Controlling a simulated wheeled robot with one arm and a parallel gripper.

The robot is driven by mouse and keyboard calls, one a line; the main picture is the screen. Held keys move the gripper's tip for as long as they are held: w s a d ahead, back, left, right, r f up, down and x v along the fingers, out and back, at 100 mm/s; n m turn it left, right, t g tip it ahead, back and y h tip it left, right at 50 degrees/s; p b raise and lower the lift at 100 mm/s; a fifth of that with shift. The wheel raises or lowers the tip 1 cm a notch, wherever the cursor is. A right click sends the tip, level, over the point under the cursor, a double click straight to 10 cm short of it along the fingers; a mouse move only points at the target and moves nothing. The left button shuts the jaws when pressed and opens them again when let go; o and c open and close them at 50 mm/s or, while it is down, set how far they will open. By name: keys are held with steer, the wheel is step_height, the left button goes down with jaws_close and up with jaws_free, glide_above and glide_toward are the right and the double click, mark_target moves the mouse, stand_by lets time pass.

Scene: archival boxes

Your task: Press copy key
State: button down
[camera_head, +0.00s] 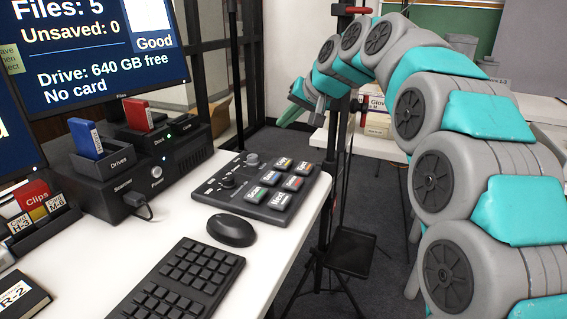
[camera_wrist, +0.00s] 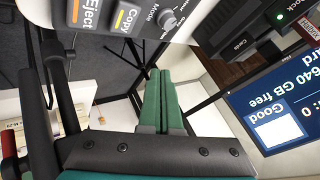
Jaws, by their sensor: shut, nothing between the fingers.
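The copy key is a white key (camera_wrist: 127,17) with a yellow stripe, labelled Copy, near the top edge of the wrist view. In the head view it appears to be the yellow-marked key (camera_head: 284,163) in the far row of the dark keypad (camera_head: 236,195) on the desk. My gripper (camera_head: 287,118) is beyond the keypad and higher in the head view, apart from it. Its green fingers (camera_wrist: 158,73) are shut together and empty in the wrist view, pointing toward the keypad side. The fingers touch nothing.
The Eject key (camera_wrist: 88,14) is beside the copy key, and a Mode knob (camera_wrist: 166,18) is on its other side. A drive dock (camera_head: 150,150) with red and blue cards, a mouse (camera_head: 231,230) and a keyboard (camera_head: 185,280) share the desk. A stand (camera_head: 350,250) is beside the desk.

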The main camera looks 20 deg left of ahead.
mark_target(286, 164)
steer(key=shift+f+b, duration=2.05)
steer(key=shift+f, duration=1.9)
steer(key=shift+f, duration=0.1)
steer(key=shift+f, duration=0.3)
steer(key=shift+f+b, duration=0.55)
steer(key=shift+r, duration=0.1)
steer(key=shift+r+p, duration=0.5)
steer(key=shift+r, duration=0.35)
steer(key=shift+r, duration=0.1)
steer(key=shift+r+p, duration=1.5)
steer(key=shift+r, duration=0.95)
